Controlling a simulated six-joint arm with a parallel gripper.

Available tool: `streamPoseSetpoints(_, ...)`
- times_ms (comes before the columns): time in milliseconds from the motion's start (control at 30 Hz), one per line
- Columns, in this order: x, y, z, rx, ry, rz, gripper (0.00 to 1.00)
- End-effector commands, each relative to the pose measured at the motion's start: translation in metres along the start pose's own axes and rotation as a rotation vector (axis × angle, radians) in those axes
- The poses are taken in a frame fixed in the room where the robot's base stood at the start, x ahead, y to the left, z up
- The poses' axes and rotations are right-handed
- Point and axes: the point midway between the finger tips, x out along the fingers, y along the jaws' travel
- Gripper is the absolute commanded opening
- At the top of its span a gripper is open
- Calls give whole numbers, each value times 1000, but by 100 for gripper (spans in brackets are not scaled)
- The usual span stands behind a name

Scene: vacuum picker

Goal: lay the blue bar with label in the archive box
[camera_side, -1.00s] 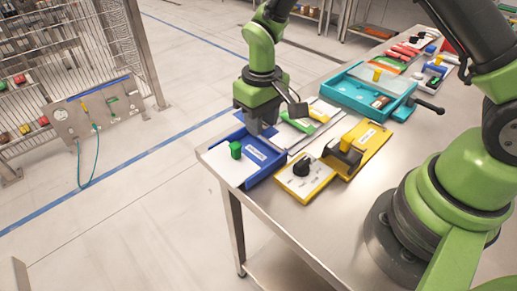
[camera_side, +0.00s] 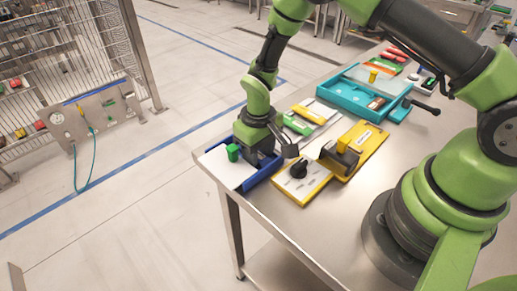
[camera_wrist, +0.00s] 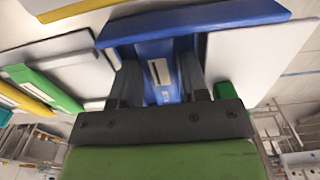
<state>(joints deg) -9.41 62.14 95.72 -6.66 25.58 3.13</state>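The blue bar with a white label (camera_wrist: 153,52) lies in the blue tray at the table's near left corner. In the wrist view it shows between the two fingers of my gripper (camera_wrist: 160,92), which stand apart on either side of it. I cannot tell whether they press on it. In the side view my gripper (camera_side: 262,158) is down at the blue tray (camera_side: 262,177) and hides most of the bar. No box is clearly marked as the archive box; a teal box (camera_side: 394,114) with a pale lid and yellow knob stands farther back.
A green knob (camera_side: 233,152) on a white plate is close left of my gripper. A green piece (camera_side: 297,124) lies behind. Bare steel table shows in front of the arm base.

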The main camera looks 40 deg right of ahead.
Motion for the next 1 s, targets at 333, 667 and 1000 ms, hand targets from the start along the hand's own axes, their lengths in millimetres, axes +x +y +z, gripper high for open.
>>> streamPoseSetpoints(333,-4,0,0,0,0,0,44)
streamPoseSetpoints(667,-65,0,-1,0,7,-1,44)
streamPoseSetpoints(1000,-118,0,0,-1,2,0,44)
